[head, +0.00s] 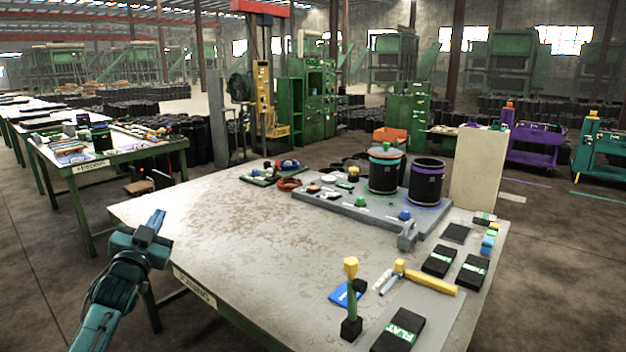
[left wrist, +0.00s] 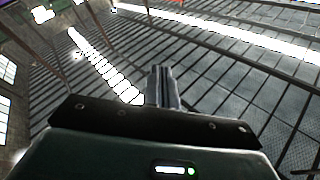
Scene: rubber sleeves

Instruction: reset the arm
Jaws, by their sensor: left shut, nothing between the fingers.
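My left gripper (head: 155,222) is raised at the left in the head view, in front of the worktable's left corner. Its fingers point up and are closed together with nothing between them. In the left wrist view the closed fingers (left wrist: 163,86) point toward the ceiling. My right gripper is in neither view. The grey worktable (head: 215,225) spreads across the middle of the head view, apart from the left gripper.
A grey board (head: 330,208) on the table carries two black sleeves, one (head: 384,172) with a coloured top, the other (head: 426,182) open. A yellow-handled hammer (head: 430,283), a yellow-topped stand (head: 351,300) and black boxes (head: 398,330) lie at the right. The table's left half is bare.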

